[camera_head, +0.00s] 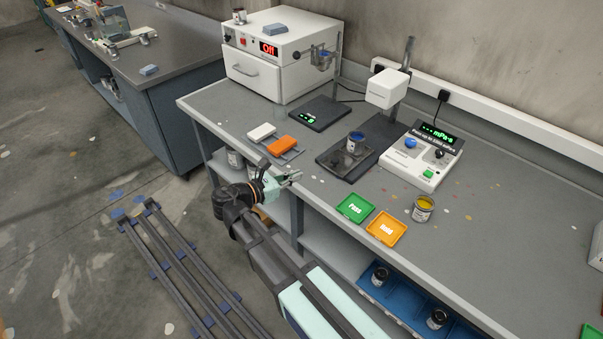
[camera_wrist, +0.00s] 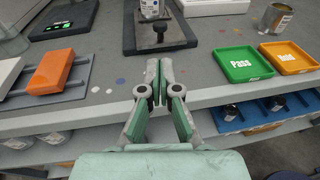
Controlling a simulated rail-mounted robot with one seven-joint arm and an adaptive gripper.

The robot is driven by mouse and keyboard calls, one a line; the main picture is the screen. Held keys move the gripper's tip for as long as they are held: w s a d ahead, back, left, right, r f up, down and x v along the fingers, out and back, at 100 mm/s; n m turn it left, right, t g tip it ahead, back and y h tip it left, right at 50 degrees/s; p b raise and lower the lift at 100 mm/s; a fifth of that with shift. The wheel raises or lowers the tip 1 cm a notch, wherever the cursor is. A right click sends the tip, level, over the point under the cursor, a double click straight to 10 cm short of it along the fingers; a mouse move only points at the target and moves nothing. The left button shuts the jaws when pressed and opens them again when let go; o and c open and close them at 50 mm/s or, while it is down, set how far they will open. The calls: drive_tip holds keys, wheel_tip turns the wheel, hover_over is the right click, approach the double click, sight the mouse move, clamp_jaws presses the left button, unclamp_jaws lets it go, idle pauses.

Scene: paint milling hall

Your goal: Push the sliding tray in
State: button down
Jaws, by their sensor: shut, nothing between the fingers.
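The sliding tray (camera_head: 331,161) is a dark flat plate on the bench, out in front of the white viscometer head (camera_head: 388,89). A tin with blue paint (camera_head: 356,141) stands on it. In the wrist view the tray (camera_wrist: 185,37) lies ahead, with an upright black knob (camera_wrist: 158,33) near its front and the tin (camera_wrist: 150,8) behind. My gripper (camera_head: 295,178) is shut and empty at the bench's front edge, on the near side of the tray. In the wrist view its fingertips (camera_wrist: 159,66) point at the knob, apart from it.
An orange block (camera_head: 283,144) and a white block (camera_head: 262,132) lie left of my gripper. The green Pass tray (camera_head: 355,208), orange tray (camera_head: 386,229) and yellow paint tin (camera_head: 423,208) stand to the right. A control box (camera_head: 422,155) and white oven (camera_head: 281,54) stand behind.

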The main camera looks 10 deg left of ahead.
sight(332, 162)
drive_tip(key=p+x, duration=0.4)
drive_tip(key=x, duration=0.7)
drive_tip(key=shift+w+d, duration=0.1)
drive_tip(key=shift+w, duration=0.05)
drive_tip(key=shift+w+d+f, duration=0.2)
drive_tip(key=shift+w+d, duration=0.15)
drive_tip(key=shift+d, duration=0.05)
drive_tip(key=shift+w, duration=0.1)
